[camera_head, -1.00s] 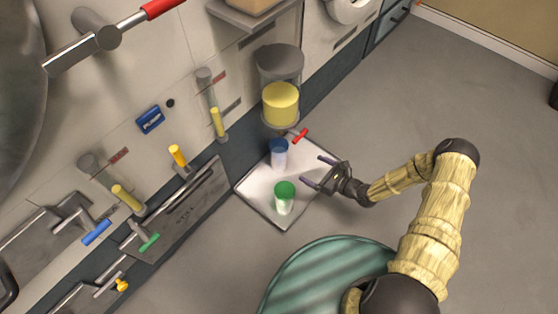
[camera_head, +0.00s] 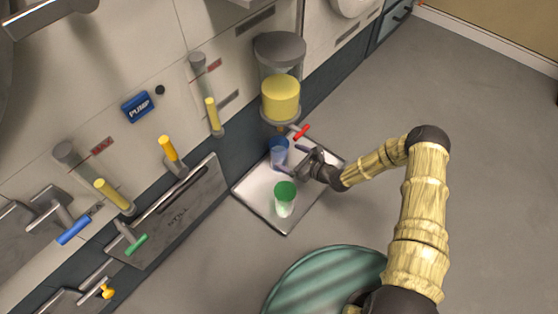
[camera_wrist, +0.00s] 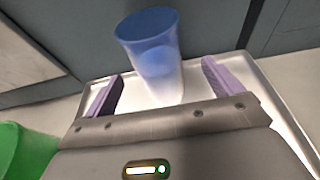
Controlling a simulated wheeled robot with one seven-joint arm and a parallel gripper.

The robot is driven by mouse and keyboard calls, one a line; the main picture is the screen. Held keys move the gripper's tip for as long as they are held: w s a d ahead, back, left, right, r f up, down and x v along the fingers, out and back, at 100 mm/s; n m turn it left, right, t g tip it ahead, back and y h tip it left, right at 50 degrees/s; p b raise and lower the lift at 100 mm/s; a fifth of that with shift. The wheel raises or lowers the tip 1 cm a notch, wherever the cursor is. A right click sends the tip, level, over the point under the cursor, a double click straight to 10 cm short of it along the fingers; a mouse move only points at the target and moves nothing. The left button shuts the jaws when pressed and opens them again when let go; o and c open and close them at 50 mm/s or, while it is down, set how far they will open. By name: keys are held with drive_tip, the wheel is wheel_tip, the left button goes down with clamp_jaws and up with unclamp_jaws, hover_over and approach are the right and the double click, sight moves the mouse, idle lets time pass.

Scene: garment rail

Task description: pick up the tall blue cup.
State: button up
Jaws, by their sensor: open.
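The tall blue cup (camera_head: 279,151) stands upright on a pale metal tray (camera_head: 255,190), below the yellow dispenser. In the wrist view the cup (camera_wrist: 152,58) is blue at the top and clear-whitish lower down. My gripper (camera_head: 300,157) is open beside the cup, on its right in the head view. In the wrist view my two purple fingers (camera_wrist: 162,90) are spread, with the lower part of the cup between them or just beyond; I cannot tell how deep. The cup's base is partly hidden by the gripper body.
A green-topped cup (camera_head: 285,196) stands on the tray near my gripper; its green edge shows at the lower left of the wrist view (camera_wrist: 25,150). A dispenser with yellow contents (camera_head: 281,97) and a red-handled tap (camera_head: 301,132) hang close above the blue cup. Open floor lies to the right.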

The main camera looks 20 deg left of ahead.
sight(287, 157)
drive_tip(key=shift+w+a+f, duration=0.1)
drive_tip(key=shift+w+a, duration=0.1)
drive_tip(key=shift+a, duration=0.2)
drive_tip(key=a+b, duration=0.1)
drive_tip(key=a+f+b, duration=0.1)
drive_tip(key=b, duration=0.1)
drive_tip(key=shift+w+a+f, duration=0.1)
drive_tip(key=shift+w+f, duration=0.1)
drive_tip(key=shift+w, duration=0.05)
drive_tip(key=shift+b+x, duration=0.85)
drive_tip(key=shift+w+a, duration=0.2)
drive_tip(key=shift+a, duration=0.25)
drive_tip(key=shift+r, duration=0.1)
drive_tip(key=c, duration=1.4)
drive_tip(key=shift+c, duration=0.2)
